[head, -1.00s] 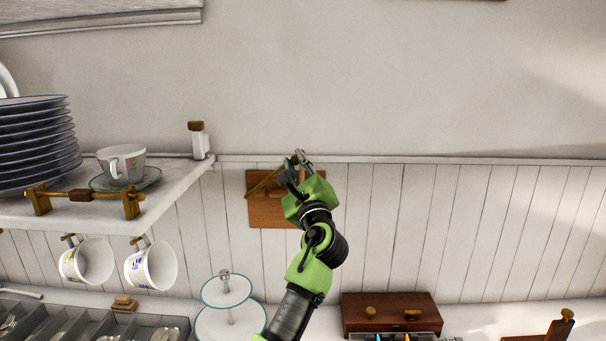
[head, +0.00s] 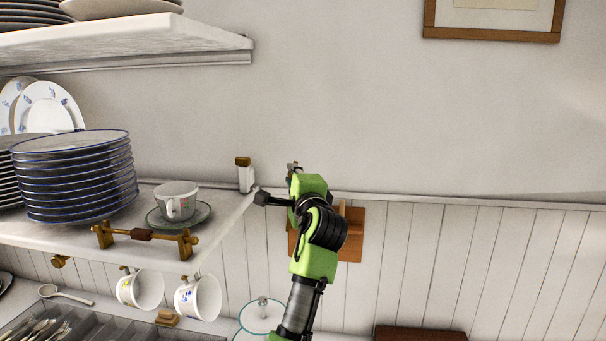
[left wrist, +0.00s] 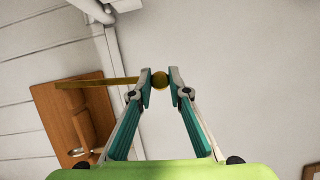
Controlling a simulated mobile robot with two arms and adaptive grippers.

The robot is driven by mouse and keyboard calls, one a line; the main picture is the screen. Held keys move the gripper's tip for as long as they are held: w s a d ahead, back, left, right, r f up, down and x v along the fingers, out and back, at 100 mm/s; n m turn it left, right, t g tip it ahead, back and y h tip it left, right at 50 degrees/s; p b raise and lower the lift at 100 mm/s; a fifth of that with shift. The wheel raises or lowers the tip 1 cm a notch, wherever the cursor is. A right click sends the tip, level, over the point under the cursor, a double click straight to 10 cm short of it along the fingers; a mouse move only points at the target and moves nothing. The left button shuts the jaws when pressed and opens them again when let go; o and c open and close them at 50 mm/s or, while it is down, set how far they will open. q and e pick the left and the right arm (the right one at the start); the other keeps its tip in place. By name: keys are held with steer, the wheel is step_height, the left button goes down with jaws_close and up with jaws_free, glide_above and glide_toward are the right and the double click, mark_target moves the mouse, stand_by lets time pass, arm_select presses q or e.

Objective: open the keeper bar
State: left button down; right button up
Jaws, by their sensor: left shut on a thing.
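The keeper bar looks to be the thin brass bar with a round knob (left wrist: 98,82) in the left wrist view. It reaches across a brown wooden board (left wrist: 57,108) on the wall. My left gripper (left wrist: 160,82) is shut on the round knob at the bar's end, one finger on each side. In the head view the same board (head: 352,246) is partly behind my left arm, and the bar is hidden. My left gripper's tips (head: 293,167) are up and left of the board, in front of the wall. My right gripper is not in view.
A shelf (head: 215,218) at left holds stacked plates (head: 75,180), a cup (head: 177,200) on a saucer, and a brass rail with a wooden grip (head: 142,235). Mugs (head: 198,297) hang below.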

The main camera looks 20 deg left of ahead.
arm_select(q)
steer(key=shift+s+a+r, duration=0.1)
steer(key=shift+a, duration=0.25)
steer(key=c, duration=1.9)
jaws_free()
steer(key=v, duration=1.2)
